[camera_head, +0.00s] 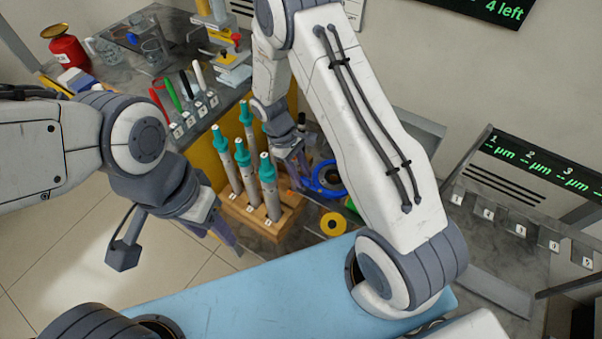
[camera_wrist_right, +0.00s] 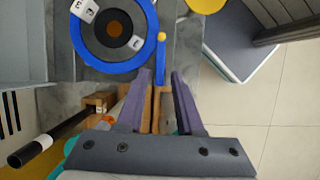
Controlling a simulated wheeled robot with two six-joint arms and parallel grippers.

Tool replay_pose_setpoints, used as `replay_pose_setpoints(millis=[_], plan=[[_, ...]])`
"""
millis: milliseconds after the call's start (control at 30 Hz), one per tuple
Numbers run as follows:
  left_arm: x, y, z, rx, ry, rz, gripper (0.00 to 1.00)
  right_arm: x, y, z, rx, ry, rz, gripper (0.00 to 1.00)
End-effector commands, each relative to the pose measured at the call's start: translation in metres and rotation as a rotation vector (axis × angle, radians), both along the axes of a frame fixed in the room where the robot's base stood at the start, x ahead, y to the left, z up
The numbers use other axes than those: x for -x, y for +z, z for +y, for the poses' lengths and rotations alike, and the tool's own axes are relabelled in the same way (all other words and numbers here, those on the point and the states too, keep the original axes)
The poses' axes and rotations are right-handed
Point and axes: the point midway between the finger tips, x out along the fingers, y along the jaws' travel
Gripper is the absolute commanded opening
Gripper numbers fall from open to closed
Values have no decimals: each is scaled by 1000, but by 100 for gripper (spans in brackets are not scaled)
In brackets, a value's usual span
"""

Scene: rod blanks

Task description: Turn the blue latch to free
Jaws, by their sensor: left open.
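A blue ring (camera_wrist_right: 75,36) surrounds a dark round centre with white labelled tabs in the right wrist view; it also shows in the head view (camera_head: 341,191). A narrow blue bar with a yellow end, apparently the blue latch (camera_wrist_right: 161,52), stands beside the ring's right side. My right gripper (camera_wrist_right: 161,76) has its two purple fingers apart, with the bar's lower end in line with the gap; contact cannot be told. In the head view, the right gripper (camera_head: 299,170) is partly hidden beside the rod rack. My left gripper (camera_head: 222,240) is open and empty left of the rack.
A wooden rack (camera_head: 243,222) holds teal-topped rods (camera_head: 268,185) close to both grippers. A yellow disc (camera_head: 332,224) lies on the bench. Coloured pens (camera_head: 173,92) stand in a labelled holder behind. A blue surface (camera_head: 240,302) spans the front. Open floor lies at left.

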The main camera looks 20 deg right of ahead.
Motion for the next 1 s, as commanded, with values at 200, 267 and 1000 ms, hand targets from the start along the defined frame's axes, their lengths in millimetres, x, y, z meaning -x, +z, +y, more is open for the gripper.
replay_pose_setpoints(millis=[200,267,1000], plan=[[0,0,0,0,0,0,50,0,0,0,0,2,-1,44],[0,0,0,0,0,0,50,-1,0,0,0,2,-1,44],[0,-5,0,0,0,0,50,-31,93,23,0,3,-2,44]])
